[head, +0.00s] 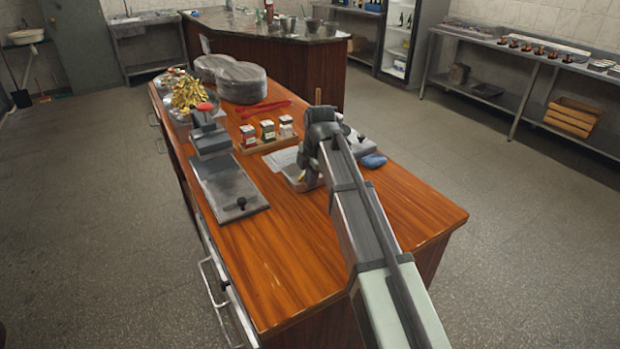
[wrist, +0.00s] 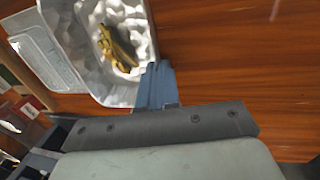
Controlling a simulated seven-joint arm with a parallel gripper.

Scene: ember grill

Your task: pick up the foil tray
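The foil tray (wrist: 85,75) is a shiny silver, crinkled container at the upper left of the wrist view, with some yellow-brown pieces (wrist: 118,48) inside. In the head view the foil tray (head: 299,178) is mostly hidden behind my arm, on the wooden counter. My gripper (wrist: 155,86) shows blue finger parts right at the tray's rim, overlapping its edge in the picture. The gap between the fingers does not show, so I cannot tell if they hold the rim. In the head view the fingertips are hidden by my arm.
A pale flat sheet or lid (wrist: 46,48) lies beside the tray. In the head view, a wooden holder with spice boxes (head: 268,132), a grey press-like device (head: 226,180) and a blue cloth (head: 373,160) are nearby. The counter's near end (head: 300,255) is clear.

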